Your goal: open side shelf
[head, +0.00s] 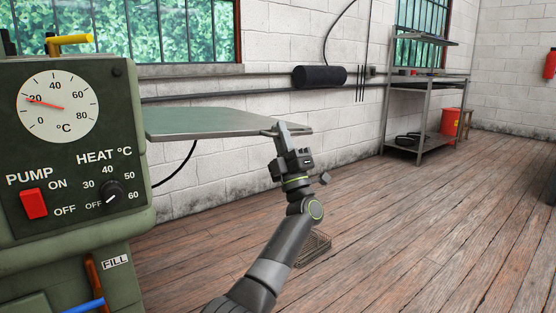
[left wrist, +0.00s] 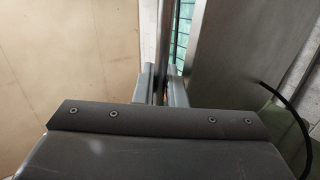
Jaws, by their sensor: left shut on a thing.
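The side shelf (head: 205,122) is a flat grey metal panel at the right side of the green machine. It lies roughly level, with its outer end toward the right. My left gripper (head: 287,130) is at the shelf's outer right end and is shut on its edge. In the left wrist view, the two fingers (left wrist: 163,88) stand on either side of a narrow metal edge, and the shelf's broad grey face (left wrist: 232,55) fills the right part. The shelf's underside and any supports are hidden. My right gripper is in neither view.
The green machine (head: 75,150) with a temperature dial, red pump switch and heat knob stands at the left. A wire basket (head: 314,248) is on the floor behind my arm. A metal rack (head: 420,115) and a red bin (head: 450,121) stand at the back right. The wooden floor between is clear.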

